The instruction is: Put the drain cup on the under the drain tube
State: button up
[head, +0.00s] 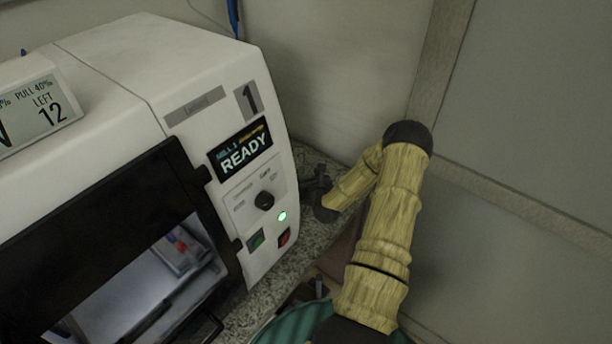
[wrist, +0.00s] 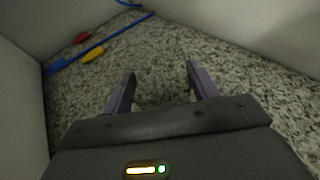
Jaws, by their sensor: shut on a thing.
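My gripper (wrist: 161,75) shows in the wrist view, its two purple-grey fingers set apart over speckled stone. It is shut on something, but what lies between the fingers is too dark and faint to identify. In the head view my arm reaches down beside the right side of the white machine, and my gripper (head: 318,182) is partly hidden there. I cannot make out the drain cup clearly in either view. A thin blue line (wrist: 105,43) with a red piece and a yellow piece lies ahead on the stone; I cannot tell whether it is the drain tube.
The white machine (head: 150,65), marked 1, has a screen (head: 243,153) reading READY and a lit green light. A speckled counter (head: 240,322) runs beside it. Pale walls (wrist: 235,25) close in ahead and on both sides of my gripper. A blue cable (head: 233,16) hangs behind the machine.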

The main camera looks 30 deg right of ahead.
jog(key=shift+f, duration=0.15)
jog(key=o, duration=1)
jog(key=shift+c, duration=0.2)
jog(key=shift+s+r, duration=0.1)
jog(key=shift+r, duration=0.2)
jog(key=shift+s, duration=0.3)
jog(key=b+v, duration=0.1)
jog(key=v, duration=1)
jog(key=shift+b, duration=0.3)
jog(key=shift+a+r, duration=0.15)
jog(key=shift+a, duration=0.05)
